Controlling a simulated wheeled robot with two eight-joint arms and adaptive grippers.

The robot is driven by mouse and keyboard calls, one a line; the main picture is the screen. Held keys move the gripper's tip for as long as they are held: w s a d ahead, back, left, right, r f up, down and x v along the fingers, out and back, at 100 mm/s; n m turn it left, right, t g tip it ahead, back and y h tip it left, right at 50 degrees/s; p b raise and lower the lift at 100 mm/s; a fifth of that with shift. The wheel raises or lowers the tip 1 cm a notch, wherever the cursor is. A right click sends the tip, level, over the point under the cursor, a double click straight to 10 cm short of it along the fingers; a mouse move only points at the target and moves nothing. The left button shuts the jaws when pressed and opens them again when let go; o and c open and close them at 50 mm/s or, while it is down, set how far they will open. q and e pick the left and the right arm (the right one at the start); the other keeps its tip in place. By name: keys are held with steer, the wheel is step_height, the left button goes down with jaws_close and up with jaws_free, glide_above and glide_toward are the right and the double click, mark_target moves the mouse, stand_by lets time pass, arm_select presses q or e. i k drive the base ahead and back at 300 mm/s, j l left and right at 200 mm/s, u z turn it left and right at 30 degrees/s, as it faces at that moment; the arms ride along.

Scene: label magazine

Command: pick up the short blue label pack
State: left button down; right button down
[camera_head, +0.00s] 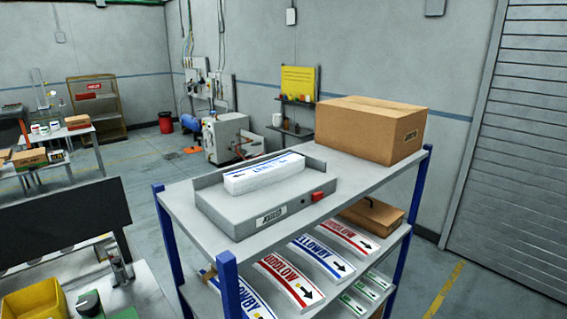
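A white label pack with blue print (264,175) lies in the grey magazine (262,215) on the top shelf of the rack. On the shelf below, one blue-printed pack (322,258) lies between two red-printed packs, and another blue-printed pack (250,300) lies at the near left, partly hidden by the rack post. I cannot tell for sure which blue pack is the short one. Neither of my grippers shows in this view.
The rack has blue posts (229,285) and a grey top shelf (180,205). A large cardboard box (370,130) stands on its right end. The magazine has a red button (318,196). Small green-printed packs (365,290) and a brown box (372,214) are below. A yellow bin (32,300) is at lower left.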

mark_target(247, 180)
steer(key=i+l+z, duration=0.1)
steer(key=l+z, duration=0.25)
steer(key=i+l+z, duration=0.1)
steer(key=z, duration=0.25)
